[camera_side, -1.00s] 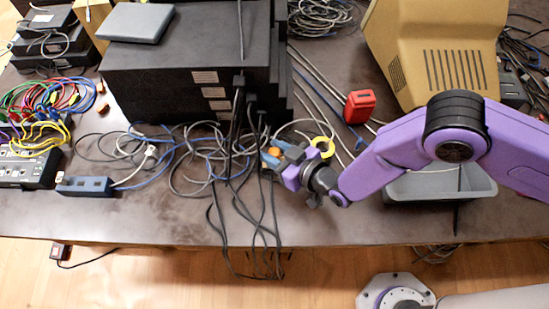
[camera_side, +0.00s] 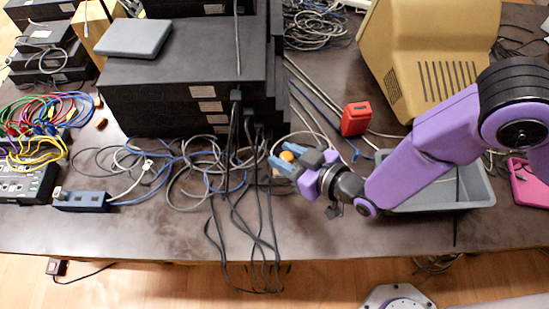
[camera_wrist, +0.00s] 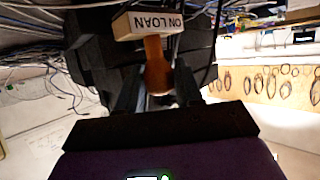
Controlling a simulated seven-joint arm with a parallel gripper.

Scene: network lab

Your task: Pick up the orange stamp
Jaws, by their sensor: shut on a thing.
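The orange stamp (camera_wrist: 158,68) shows in the wrist view as an orange-brown handle on a pale block lettered "ON LOAN". In the side view only a small orange part of the stamp (camera_side: 287,156) shows between the blue-grey fingers. My gripper (camera_side: 288,161) is shut on the stamp, in front of the right end of the black box stack. In the wrist view the dark fingers of my gripper (camera_wrist: 157,98) stand on either side of the handle. The side view does not clearly show the stamp's height above the table.
The black box stack (camera_side: 170,95) stands behind left, with loose cables (camera_side: 205,170) in front. A red device (camera_side: 356,117) is behind my gripper. A grey tray (camera_side: 455,200) lies under my arm, before a beige monitor (camera_side: 425,65). A pink object (camera_side: 528,183) is at far right.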

